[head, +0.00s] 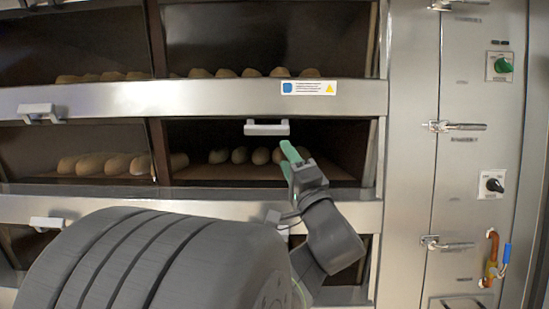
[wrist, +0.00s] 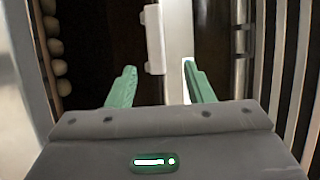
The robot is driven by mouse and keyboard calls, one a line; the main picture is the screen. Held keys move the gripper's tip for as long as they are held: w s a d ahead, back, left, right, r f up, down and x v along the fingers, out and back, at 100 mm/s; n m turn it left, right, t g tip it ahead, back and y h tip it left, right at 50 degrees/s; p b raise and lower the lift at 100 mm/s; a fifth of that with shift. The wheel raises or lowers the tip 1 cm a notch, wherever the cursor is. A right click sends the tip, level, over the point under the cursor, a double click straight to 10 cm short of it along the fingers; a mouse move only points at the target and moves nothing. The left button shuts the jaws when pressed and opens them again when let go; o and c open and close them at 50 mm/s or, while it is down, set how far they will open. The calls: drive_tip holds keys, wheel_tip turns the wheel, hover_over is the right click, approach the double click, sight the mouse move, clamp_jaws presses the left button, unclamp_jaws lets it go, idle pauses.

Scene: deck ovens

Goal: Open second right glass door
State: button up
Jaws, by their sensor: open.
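The second right glass door (head: 215,135) is a dark pane in the second row, with loaves showing behind it. Its pale bar handle (head: 267,127) shows just below the steel rail, lower against it than the left door's handle. I cannot tell whether the door is tilted out a little. My gripper (head: 294,150) is open and empty, just below and right of the handle in the head view. In the wrist view the handle (wrist: 152,40) appears between and beyond the green fingertips (wrist: 161,68), with no visible contact.
The left door's handle (head: 40,113) and a lower left handle (head: 47,222) are beside this door. A labelled steel rail (head: 200,97) runs above it. To the right is a steel panel with latches (head: 458,126) and knobs (head: 493,185). My arm hides part of the lower deck.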

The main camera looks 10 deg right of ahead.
sight(270, 131)
drive_tip(key=shift+y, duration=0.3)
drive_tip(key=p+x, duration=0.3)
drive_tip(key=x, duration=1.1)
drive_tip(key=shift+w+r+p, duration=0.1)
drive_tip(key=shift+p, duration=0.3)
drive_tip(key=shift+d+f+b, duration=0.1)
drive_tip(key=shift+f+b, duration=0.4)
drive_tip(key=shift+b, duration=0.2)
drive_tip(key=shift+r+n+y+b, duration=0.1)
drive_tip(key=shift+n+y+b, duration=0.2)
drive_tip(key=shift+n+b, duration=0.1)
drive_tip(key=shift+t, duration=0.3)
drive_tip(key=shift+r, duration=0.2)
